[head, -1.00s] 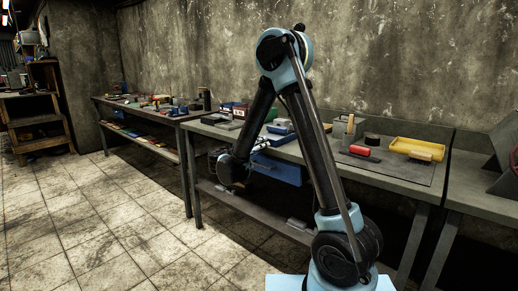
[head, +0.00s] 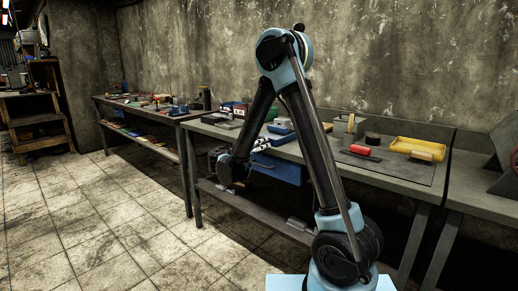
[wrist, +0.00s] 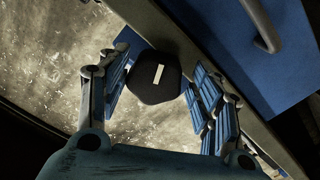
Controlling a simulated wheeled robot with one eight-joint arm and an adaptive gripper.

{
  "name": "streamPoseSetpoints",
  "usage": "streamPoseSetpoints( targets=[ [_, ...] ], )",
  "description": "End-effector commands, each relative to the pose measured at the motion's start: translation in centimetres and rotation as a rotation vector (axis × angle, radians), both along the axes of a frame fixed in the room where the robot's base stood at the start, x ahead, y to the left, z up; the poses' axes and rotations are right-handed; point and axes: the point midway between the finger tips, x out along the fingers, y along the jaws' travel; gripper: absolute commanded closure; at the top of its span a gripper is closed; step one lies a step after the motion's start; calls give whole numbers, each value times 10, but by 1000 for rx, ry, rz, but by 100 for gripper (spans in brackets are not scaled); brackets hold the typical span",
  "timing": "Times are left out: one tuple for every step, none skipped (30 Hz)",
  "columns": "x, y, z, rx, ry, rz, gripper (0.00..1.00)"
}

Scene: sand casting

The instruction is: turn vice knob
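A dark, rounded vice knob (wrist: 157,78) with a short white mark on its face sits between the fingers of my gripper (wrist: 160,85) in the wrist view. The mark is slightly tilted from vertical. Blue-padded fingers flank the knob left and right, spread about as wide as the knob. Their pads look close to its sides, but I cannot tell whether they touch or grip it. In the head view, my arm reaches down at the front edge of the middle workbench (head: 222,135); the gripper is small and dark there, and the knob is hard to make out.
A blue drawer (head: 279,168) hangs under the bench, and a grey handle (wrist: 262,25) on a blue front is close right of my gripper. A yellow tray (head: 418,148) and a red roller (head: 361,150) lie on the bench top. The tiled floor (head: 110,220) at left is clear.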

Motion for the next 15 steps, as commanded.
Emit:
streamPoseSetpoints(
  targets=[
    [0,0,0,0,0,-1,32],
    [0,0,0,-1,-1,0,32],
    [0,0,1,-1,-1,0,32],
    [0,0,1,-1,-1,0,32],
    [0,0,1,-1,-1,-1,32],
    [0,-1,1,-1,-1,-1,32],
    [0,-1,1,-1,-1,-1,32],
    [-1,-1,1,-1,-1,-1,32],
    [-1,-1,1,-1,-1,-1,32],
    [-1,0,1,-2,-2,-1,32],
    [-1,0,1,-2,-2,-1,32],
    [-3,1,1,-2,-2,-1,32],
    [-4,2,1,-2,-2,-1,32],
    [-6,4,1,-2,-1,0,32],
    [-9,6,1,-2,-1,0,32]
  ],
)
